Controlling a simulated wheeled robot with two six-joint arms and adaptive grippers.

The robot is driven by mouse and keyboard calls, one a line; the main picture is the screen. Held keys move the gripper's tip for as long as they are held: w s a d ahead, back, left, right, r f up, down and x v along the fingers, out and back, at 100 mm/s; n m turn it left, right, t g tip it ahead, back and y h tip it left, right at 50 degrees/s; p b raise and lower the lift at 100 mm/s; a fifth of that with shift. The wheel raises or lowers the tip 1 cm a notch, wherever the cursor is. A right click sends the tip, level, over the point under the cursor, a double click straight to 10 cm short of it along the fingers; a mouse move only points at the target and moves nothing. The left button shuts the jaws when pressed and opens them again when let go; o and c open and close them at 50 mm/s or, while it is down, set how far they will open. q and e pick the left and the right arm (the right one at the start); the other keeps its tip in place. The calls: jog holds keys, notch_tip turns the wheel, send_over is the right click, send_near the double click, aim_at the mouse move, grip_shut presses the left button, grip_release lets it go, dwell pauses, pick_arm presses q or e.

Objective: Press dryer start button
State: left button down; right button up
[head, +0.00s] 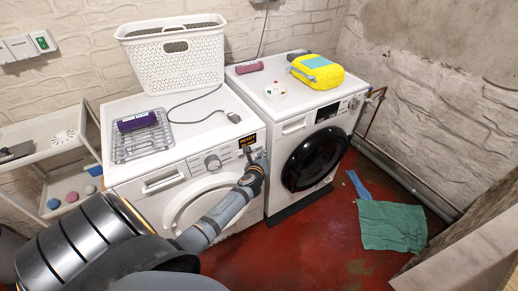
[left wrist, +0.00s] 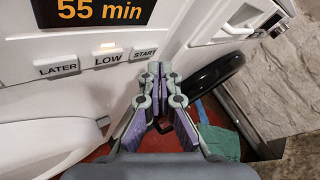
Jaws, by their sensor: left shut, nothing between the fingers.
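The dryer (head: 190,170) is the left of two white front-loading machines, with a dial and a small display (head: 247,140). In the left wrist view the display (left wrist: 95,8) reads "55 min". Below it is a row of buttons marked LATER, LOW and START. The START button (left wrist: 143,53) is at the right end of the row. My left gripper (left wrist: 154,70) is shut and empty, its fingertips just below the START button. I cannot tell whether they touch the panel. In the head view my left gripper (head: 257,158) is at the dryer's upper right front. My right gripper is not in view.
A second machine (head: 300,125) with a dark round door stands to the right. A green cloth (head: 392,226) lies on the red floor.

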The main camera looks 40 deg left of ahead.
pick_arm(q)
jog(key=shift+a, duration=0.1)
dwell(0.5)
jog(key=shift+w+a, duration=0.15)
jog(key=shift+a, duration=0.15)
